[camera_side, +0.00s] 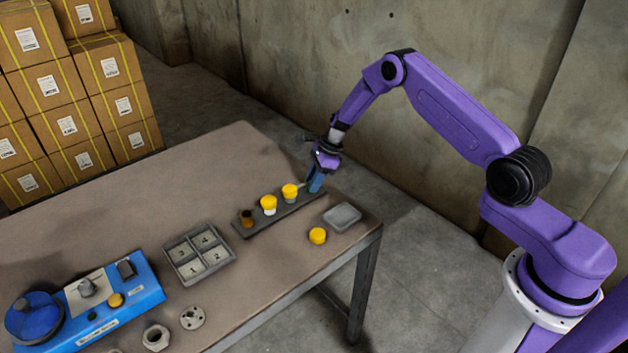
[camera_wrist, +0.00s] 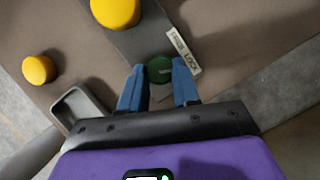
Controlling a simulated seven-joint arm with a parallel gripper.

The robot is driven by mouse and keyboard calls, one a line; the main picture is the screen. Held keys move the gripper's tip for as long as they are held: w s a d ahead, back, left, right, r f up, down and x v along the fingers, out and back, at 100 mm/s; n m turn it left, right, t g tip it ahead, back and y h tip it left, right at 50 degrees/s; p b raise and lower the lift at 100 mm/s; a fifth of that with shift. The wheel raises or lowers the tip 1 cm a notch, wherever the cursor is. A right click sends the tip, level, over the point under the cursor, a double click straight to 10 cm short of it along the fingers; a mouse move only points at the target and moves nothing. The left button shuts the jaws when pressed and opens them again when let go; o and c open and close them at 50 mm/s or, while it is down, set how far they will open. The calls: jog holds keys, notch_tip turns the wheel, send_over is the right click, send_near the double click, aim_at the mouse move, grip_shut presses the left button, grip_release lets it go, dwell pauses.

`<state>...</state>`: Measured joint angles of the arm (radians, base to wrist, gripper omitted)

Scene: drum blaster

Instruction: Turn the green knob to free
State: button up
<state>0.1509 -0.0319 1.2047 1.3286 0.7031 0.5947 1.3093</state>
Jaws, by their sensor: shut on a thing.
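The green knob (camera_wrist: 159,67) sits at the end of a dark strip (camera_wrist: 138,42) in the wrist view. It has a pale pointer mark on its top, aimed toward a white label (camera_wrist: 184,51) that reads FREE and LOCK. The mark's exact setting is too small to tell. My gripper (camera_wrist: 158,86) has its blue fingers on either side of the knob and is shut on it. In the side view my gripper (camera_side: 315,184) points down at the strip's far right end and mostly hides the knob.
A loose yellow cap (camera_side: 318,236) and a grey dish (camera_side: 342,216) lie near the table edge. A numbered tray (camera_side: 198,254) and a blue machine (camera_side: 118,292) are at left.

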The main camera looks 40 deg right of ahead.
jog(key=n, duration=0.2)
jog(key=n+g, duration=0.1)
jog(key=n, duration=0.1)
jog(key=n+g, duration=0.1)
jog(key=n, duration=0.1)
jog(key=shift+w+d, duration=0.1)
jog(key=shift+w, duration=0.15)
jog(key=n+g, duration=0.1)
jog(key=n, duration=0.2)
jog(key=n+g, duration=0.1)
jog(key=n, duration=0.2)
jog(key=shift+w, duration=0.2)
jog(key=shift+n+g+h, duration=0.3)
jog(key=o, duration=1.1)
jog(key=shift+c, duration=0.2)
jog(key=shift+v, duration=2.55)
notch_tip(320, 180, up, 7)
